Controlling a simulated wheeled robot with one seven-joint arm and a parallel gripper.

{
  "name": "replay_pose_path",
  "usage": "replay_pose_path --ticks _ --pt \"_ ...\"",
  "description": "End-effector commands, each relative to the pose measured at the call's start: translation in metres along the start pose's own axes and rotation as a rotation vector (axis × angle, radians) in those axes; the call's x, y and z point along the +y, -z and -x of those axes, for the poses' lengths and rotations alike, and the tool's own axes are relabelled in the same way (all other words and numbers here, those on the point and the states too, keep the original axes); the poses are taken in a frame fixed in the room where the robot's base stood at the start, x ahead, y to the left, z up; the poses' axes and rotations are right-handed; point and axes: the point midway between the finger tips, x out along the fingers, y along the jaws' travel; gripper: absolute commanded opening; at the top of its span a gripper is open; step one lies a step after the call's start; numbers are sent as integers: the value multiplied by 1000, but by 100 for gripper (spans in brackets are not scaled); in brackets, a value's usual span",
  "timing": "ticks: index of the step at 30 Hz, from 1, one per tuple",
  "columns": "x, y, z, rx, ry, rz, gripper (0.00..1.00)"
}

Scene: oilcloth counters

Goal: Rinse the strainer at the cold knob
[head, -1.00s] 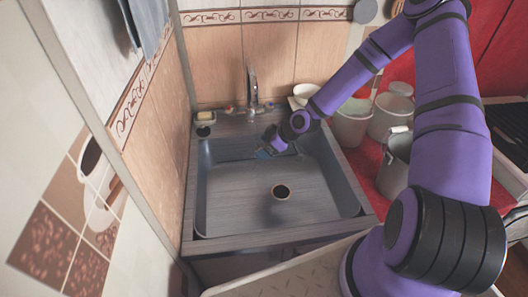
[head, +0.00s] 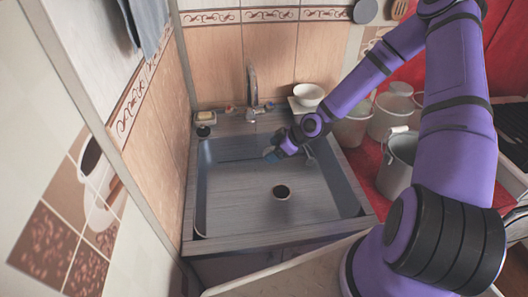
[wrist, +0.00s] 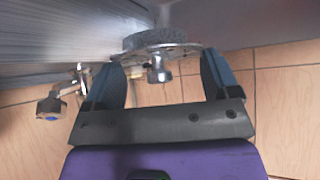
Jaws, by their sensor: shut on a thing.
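My gripper (head: 272,155) is low over the back of the sink basin (head: 235,215), to the right of and in front of the tap (head: 252,95). In the wrist view my gripper (wrist: 162,58) is shut on the strainer (wrist: 148,40), a round grey metal piece with a perforated rim and a small silver knob facing the camera. The strainer lies between both blue-grey fingers. In the head view I cannot make it out clearly. The cold knob (wrist: 48,108), silver with a blue mark, shows at the left of the wrist view, apart from my gripper.
The drain hole (head: 282,192) is open in the basin floor. A soap dish (head: 205,118) sits at the sink's back left corner. A white bowl (head: 308,92) and several pots, including a metal one (head: 398,160), stand to the right. The basin's front and left are clear.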

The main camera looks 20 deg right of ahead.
Motion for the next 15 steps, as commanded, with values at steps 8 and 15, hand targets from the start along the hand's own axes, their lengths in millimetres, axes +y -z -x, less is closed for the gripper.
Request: replay_pose_path --ticks 8,15 --pt "-9 -12 12 -1 0 -1 55" --pt "-16 -23 23 -1 -1 -1 55"
